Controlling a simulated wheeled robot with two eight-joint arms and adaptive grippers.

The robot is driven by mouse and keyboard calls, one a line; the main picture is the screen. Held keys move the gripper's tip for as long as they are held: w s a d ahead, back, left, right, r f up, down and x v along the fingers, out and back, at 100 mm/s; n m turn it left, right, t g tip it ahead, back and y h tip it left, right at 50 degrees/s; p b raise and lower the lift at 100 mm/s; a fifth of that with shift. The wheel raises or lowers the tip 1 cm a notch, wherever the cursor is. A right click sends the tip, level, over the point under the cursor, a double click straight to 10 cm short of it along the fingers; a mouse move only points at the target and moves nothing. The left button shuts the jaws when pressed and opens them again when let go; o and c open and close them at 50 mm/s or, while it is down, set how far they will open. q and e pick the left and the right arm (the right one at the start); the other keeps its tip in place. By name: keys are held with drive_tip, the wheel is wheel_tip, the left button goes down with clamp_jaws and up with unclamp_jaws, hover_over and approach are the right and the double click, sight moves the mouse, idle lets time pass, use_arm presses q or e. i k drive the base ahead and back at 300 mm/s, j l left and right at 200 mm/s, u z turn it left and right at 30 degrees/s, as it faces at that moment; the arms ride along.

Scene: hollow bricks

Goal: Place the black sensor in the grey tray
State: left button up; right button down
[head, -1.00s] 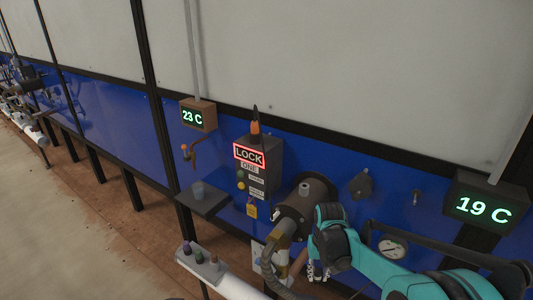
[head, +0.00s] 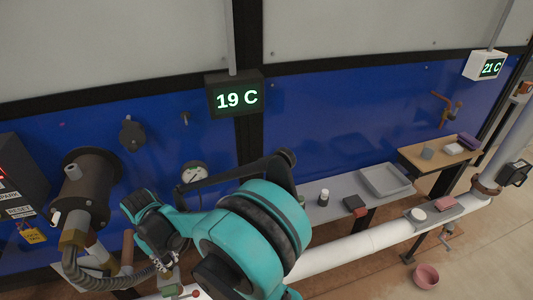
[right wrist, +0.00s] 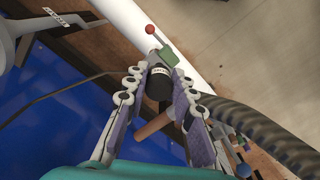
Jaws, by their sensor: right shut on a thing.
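The black sensor (right wrist: 157,88) is a short dark cylinder with a pale label band, between the fingers of my right gripper (right wrist: 160,82) in the right wrist view. The gripper is shut on it. In the head view my right gripper (head: 166,264) points down beside the motor's ribbed hose, and the sensor is not clear there. The grey tray (head: 368,189) is shallow and lies on the grey shelf to the right, well away from the gripper. I cannot make out its inside fully. My left gripper is not in view.
A dark motor (head: 82,195) with a ribbed hose (head: 95,280) is left of the gripper. A white pipe (head: 350,246) runs in front of the shelf. A wooden shelf (head: 412,155) is further right.

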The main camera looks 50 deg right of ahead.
sight(384, 181)
drive_tip(key=k+l, duration=0.15)
drive_tip(key=l, duration=0.35)
drive_tip(key=k+l, duration=0.15)
drive_tip(key=l, duration=0.3)
drive_tip(key=k+l, duration=0.15)
drive_tip(key=l, duration=0.35)
drive_tip(key=k+l, duration=0.15)
drive_tip(key=l, duration=0.3)
drive_tip(key=k+l, duration=0.15)
drive_tip(key=l, duration=0.35)
drive_tip(key=k+l, duration=0.15)
drive_tip(key=l, duration=0.3)
drive_tip(key=k+l, duration=0.15)
drive_tip(key=l, duration=0.35)
drive_tip(key=k+l+z, duration=0.1)
drive_tip(key=l, duration=0.35)
